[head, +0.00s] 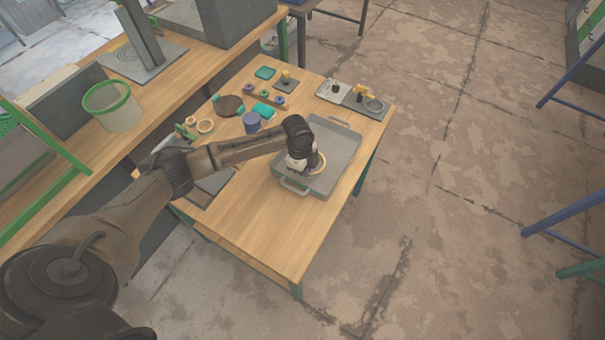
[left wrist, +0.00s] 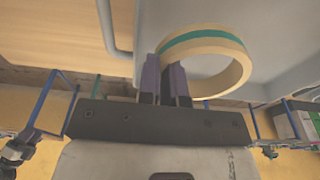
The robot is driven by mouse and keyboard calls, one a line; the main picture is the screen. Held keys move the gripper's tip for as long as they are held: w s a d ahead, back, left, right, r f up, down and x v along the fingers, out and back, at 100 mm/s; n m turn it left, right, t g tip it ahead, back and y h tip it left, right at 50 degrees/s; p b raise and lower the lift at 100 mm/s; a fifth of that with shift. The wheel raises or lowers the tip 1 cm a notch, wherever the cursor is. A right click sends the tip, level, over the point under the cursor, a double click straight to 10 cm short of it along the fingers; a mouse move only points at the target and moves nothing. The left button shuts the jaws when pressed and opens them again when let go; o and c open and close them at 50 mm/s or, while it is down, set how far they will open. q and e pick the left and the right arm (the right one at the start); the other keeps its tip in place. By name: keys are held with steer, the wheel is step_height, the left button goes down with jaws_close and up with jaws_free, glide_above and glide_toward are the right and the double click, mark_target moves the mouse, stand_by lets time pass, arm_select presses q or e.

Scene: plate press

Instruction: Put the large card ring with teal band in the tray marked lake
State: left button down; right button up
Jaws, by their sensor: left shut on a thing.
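The card ring (left wrist: 200,40) is pale tan with a teal band around it and shows best in the left wrist view. My left gripper (left wrist: 166,82) is shut on one side of its wall. In the head view my left gripper (head: 308,168) is over the near part of a grey tray (head: 342,148), and a pale edge of the ring (head: 321,165) shows beside the fingers. I cannot tell whether the ring touches the tray floor. No lake mark can be read on the tray. My right gripper is not in view.
The tray has a handle (head: 294,187) at its near side. A blue cylinder (head: 251,122), teal pieces and several small parts stand on the wooden table (head: 262,222) to the tray's left and behind. The near part of the table is clear.

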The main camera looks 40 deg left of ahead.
mark_target(303, 180)
arm_select(q)
steer(key=shift+w+a+f, duration=0.2)
steer(key=shift+a+f, duration=0.3)
steer(key=shift+a, duration=0.35)
steer(key=shift+f+b, duration=0.35)
steer(key=shift+f, duration=1.65)
steer(key=shift+f, duration=0.15)
steer(key=c, duration=1.3)
jaws_free()
steer(key=shift+s+a+r+p, duration=0.1)
steer(key=shift+a+r+p, duration=0.2)
steer(key=shift+r, duration=1.75)
steer(key=shift+s+a+r+p, duration=0.1)
steer(key=shift+a+r+p, duration=0.15)
steer(key=shift+r, duration=1.75)
steer(key=shift+a+r+p, duration=0.25)
steer(key=shift+r+p, duration=0.05)
steer(key=shift+r, duration=1.75)
